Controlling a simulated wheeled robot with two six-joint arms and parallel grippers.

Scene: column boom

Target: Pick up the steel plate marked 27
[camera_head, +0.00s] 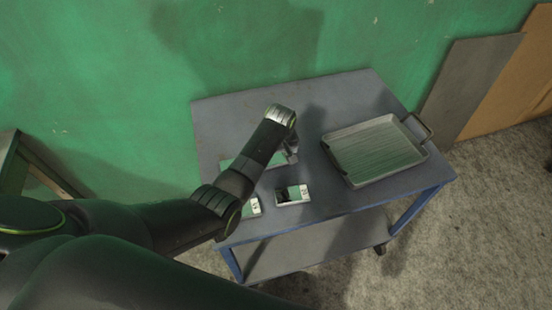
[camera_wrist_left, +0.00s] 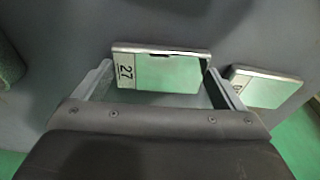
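The steel plate marked 27 (camera_wrist_left: 160,70) lies flat, shiny with green reflections, its number at the left end in the left wrist view. My left gripper is open and empty. In the wrist view its two fingers show at either side of the plate's near part; I cannot tell the height between them. A second steel plate (camera_wrist_left: 265,89) lies to the right, its marking partly hidden by a finger. My right gripper is out of view.
The plates lie on a grey table (camera_head: 355,88) with blue legs. A metal tray with handles (camera_head: 378,150) stands on its right side. Another flat greenish piece (camera_head: 228,162) is partly hidden behind my left arm. A green wall (camera_head: 90,90) is behind the table.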

